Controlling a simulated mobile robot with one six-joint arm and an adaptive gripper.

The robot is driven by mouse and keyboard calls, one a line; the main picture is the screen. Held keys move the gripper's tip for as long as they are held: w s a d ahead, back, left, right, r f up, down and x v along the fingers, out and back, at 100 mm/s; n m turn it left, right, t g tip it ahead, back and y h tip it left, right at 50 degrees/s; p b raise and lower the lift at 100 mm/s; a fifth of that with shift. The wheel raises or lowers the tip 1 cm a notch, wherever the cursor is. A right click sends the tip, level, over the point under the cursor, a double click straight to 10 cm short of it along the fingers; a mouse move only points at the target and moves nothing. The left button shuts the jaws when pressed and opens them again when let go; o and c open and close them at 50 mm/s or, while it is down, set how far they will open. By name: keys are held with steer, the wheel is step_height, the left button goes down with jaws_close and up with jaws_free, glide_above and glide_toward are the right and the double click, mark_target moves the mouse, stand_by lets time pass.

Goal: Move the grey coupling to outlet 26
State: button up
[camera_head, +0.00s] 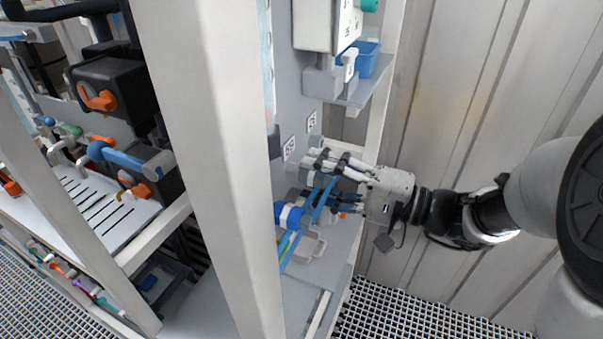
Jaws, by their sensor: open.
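My gripper (320,170) reaches left from the right side into the bay of the rack. Its fingers are open and lie close to a grey cylindrical part (299,174) on the panel, which may be the grey coupling. The fingers hide much of it, and I cannot tell whether they touch it or are around it. Two black-and-white labels, a nearer one (289,148) and a farther one (311,122), are on the grey panel above. Their numbers are too small to read, so I cannot tell which is outlet 26.
A blue coupling (290,215) and a blue hose (318,212) are just below my gripper. A thick white post (205,130) stands left of the bay. A blue bin (366,58) sits on a small shelf above. A corrugated wall (465,100) is behind my arm.

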mark_target(334, 181)
jaws_close()
stand_by(0.7)
steer(key=shift+d, duration=0.1)
steer(key=shift+b+v, duration=0.4)
steer(key=shift+v, duration=0.6)
steer(key=shift+d, duration=0.1)
steer(key=shift+b+v, duration=0.5)
steer(key=shift+v, duration=1.35)
